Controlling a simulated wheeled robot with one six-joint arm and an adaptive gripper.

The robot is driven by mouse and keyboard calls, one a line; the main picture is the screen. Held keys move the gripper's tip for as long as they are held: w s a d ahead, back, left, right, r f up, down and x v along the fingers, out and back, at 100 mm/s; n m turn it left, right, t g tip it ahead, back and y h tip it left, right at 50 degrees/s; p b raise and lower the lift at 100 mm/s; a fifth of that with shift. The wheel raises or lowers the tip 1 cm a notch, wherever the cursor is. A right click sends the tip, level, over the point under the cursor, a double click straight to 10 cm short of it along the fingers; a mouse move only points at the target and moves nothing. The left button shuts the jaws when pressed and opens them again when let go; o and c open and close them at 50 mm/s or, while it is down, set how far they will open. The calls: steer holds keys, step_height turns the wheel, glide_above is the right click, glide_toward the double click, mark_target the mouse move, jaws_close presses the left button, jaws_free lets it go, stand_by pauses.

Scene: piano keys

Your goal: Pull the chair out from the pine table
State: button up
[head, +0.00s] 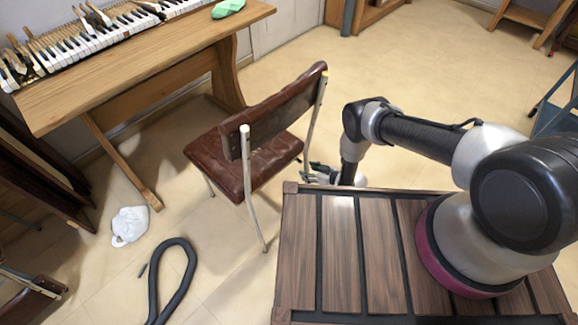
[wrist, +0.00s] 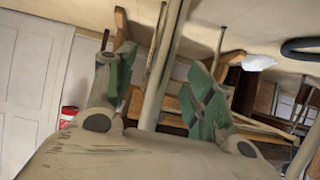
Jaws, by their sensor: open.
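The chair (head: 274,119) has a brown seat, a brown backrest and pale metal tube legs. It stands upright in front of the pine table (head: 140,82), its backrest turned away from the table. My gripper (head: 320,172) is at the right side of the chair, low beside its back frame, and partly hidden by my arm. In the wrist view, the green-padded fingers (wrist: 158,84) are spread apart. A pale metal tube of the chair (wrist: 168,55) runs between them, with gaps visible on both sides. Its lower end is hidden behind my gripper body.
Piano keys (head: 85,38) and a green cloth (head: 228,8) lie on the table. A white bag (head: 130,225) and a black hose (head: 174,285) lie on the floor to the left. My slatted base is close to the chair. Floor (head: 400,50) behind is clear.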

steer(key=s+d, duration=0.5)
steer(key=d, duration=0.2)
steer(key=shift+s, duration=0.3)
steer(key=shift+d, duration=0.1)
stand_by(0.3)
